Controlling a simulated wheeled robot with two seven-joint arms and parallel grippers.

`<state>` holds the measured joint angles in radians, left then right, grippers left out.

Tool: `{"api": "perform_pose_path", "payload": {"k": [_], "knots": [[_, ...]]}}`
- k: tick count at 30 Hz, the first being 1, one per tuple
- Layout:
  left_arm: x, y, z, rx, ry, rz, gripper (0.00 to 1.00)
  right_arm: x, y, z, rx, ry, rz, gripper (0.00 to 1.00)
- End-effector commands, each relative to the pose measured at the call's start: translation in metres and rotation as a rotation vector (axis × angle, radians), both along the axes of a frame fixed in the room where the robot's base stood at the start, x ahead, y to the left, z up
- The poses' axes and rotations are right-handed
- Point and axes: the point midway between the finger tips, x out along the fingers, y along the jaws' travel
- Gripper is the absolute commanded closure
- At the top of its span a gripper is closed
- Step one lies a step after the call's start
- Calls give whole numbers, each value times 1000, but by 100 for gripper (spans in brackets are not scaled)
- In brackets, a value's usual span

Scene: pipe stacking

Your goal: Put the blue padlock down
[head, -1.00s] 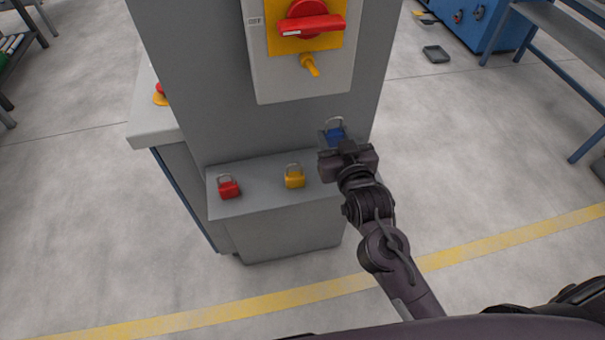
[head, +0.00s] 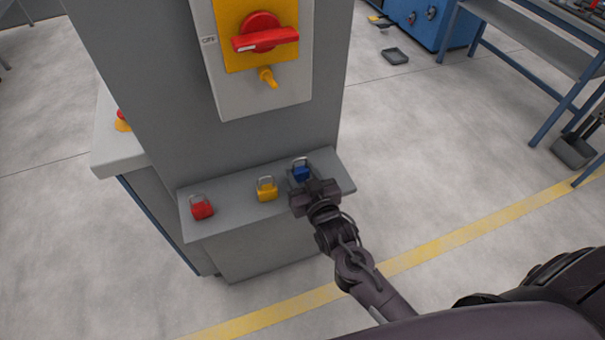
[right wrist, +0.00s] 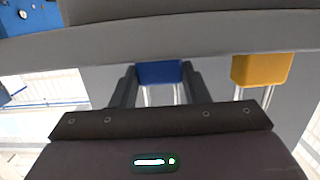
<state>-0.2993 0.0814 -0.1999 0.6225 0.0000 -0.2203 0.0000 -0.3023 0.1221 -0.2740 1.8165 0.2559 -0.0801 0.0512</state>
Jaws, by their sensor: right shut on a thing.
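The blue padlock (head: 301,172) is upright with its metal shackle on top, at the right part of the grey ledge. In the right wrist view the blue padlock (right wrist: 158,73) sits between the two fingers. My right gripper (head: 302,182) is shut on it from the front and hides its lower part. I cannot tell for sure whether its base touches the ledge. The yellow padlock (head: 266,189) stands left of it, and the red padlock (head: 202,208) stands farther left. My left gripper is not in view.
The grey ledge (head: 232,222) juts from a grey cabinet (head: 150,110). A switch box with a red rotary handle (head: 265,38) is above it. The ledge has bare room right of the blue padlock. A workbench (head: 535,50) stands far right.

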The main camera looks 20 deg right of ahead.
Motion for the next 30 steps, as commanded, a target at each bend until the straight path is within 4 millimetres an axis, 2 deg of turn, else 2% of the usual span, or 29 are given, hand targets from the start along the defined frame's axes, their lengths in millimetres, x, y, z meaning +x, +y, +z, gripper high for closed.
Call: {"api": "perform_pose_path", "payload": {"k": [2, 3, 8, 18, 20, 23, 30], "knots": [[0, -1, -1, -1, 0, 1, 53, 0, 0, -2, 0, 0, 0, 83], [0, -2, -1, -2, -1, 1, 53, 0, 0, -3, 0, 1, 0, 57], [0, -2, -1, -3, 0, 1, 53, 0, 0, -3, 0, 0, 0, 37], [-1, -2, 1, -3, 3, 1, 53, 0, 0, 2, 0, 0, 0, 37], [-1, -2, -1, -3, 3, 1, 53, -6, 0, 0, 0, 2, 0, 37], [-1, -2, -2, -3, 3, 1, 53, -22, -1, 1, 1, 4, 0, 37], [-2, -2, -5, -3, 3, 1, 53, -72, -3, 8, 0, 5, 0, 37]]}}
